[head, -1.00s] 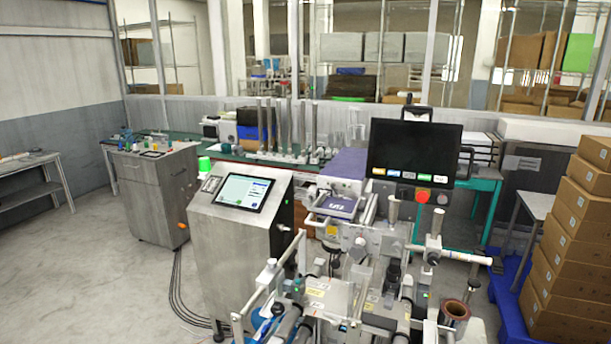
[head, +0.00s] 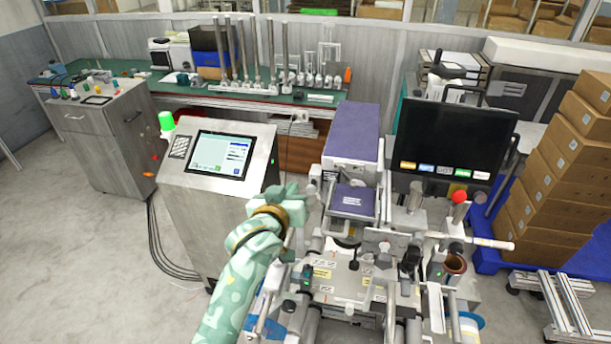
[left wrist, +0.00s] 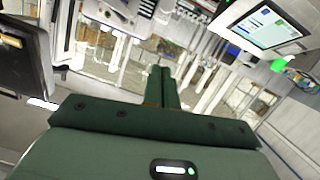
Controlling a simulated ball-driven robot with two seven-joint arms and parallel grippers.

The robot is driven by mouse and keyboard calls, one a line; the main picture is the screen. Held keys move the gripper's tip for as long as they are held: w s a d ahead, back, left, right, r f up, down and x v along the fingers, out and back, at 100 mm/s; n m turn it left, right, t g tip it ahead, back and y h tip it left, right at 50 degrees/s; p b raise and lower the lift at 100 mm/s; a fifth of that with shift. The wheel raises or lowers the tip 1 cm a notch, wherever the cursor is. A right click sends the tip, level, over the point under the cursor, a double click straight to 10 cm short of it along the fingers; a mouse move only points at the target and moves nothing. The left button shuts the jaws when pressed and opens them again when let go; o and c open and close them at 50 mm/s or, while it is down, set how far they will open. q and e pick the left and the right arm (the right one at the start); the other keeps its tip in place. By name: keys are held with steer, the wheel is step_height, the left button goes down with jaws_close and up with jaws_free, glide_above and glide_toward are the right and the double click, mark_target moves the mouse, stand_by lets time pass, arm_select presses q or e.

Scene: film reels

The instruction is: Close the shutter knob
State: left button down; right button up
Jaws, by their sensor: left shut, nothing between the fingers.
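My left arm, mint green with a bronze-coloured ring, reaches up from the bottom of the head view. Its gripper (head: 312,188) is over the gap between the steel control cabinet and the labelling machine. In the left wrist view the dark green fingers (left wrist: 161,85) are pressed together with nothing between them. I cannot tell for sure which part is the shutter knob. A red ball-shaped knob (head: 459,197) stands on the machine below the black monitor, well right of my left gripper. A dark knob (head: 412,256) sits lower on the machine. My right gripper is not in view.
The steel cabinet (head: 180,215) with a lit touchscreen (head: 219,154) stands left of my arm. The machine's black monitor (head: 453,140) rises on the right. Stacked cardboard boxes (head: 560,160) are at the far right. Open floor (head: 80,240) lies left; cables run along it.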

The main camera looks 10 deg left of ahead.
arm_select(q)
glide_above(311, 190)
steer(key=s+a, duration=0.2)
step_height(311, 190, down, 2)
steer(key=f, duration=0.1)
steer(key=shift+w+d+f, duration=0.1)
steer(key=shift+d+f, duration=0.25)
steer(key=shift+f, duration=0.5)
steer(key=shift+d+f, duration=0.3)
steer(key=shift+f, duration=0.55)
steer(key=shift+f+b, duration=0.1)
steer(key=shift+b, duration=0.2)
step_height(311, 190, down, 4)
steer(key=b, duration=0.2)
steer(key=shift+b, duration=0.4)
